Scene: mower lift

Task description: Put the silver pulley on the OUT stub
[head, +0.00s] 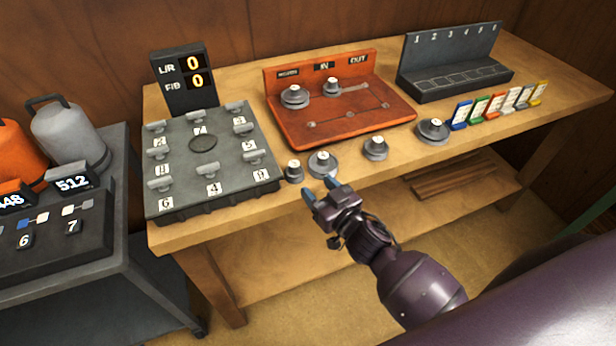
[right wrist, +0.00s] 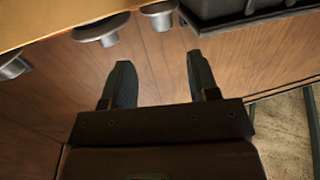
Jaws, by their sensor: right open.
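Several silver-grey pulleys stand in a row along the bench's front: a small one (head: 294,170), a wider one (head: 322,163), another (head: 375,149) and a wide one (head: 432,130). I cannot tell which is the task's pulley. The orange board (head: 345,128) behind them has IN and OUT labels; two pulleys sit on its left part and under IN. Under the OUT label (head: 357,60) I see a slot with small studs, no pulley. My right gripper (head: 320,188) is open and empty, just in front of the wider pulley. It also shows in the right wrist view (right wrist: 161,80), with pulleys beyond its fingertips.
A grey block with numbered knobs (head: 208,165) stands close left of the pulleys. A row of coloured tags (head: 497,103) and a numbered rack (head: 455,75) are at right. A grey cart (head: 75,270) stands at the left.

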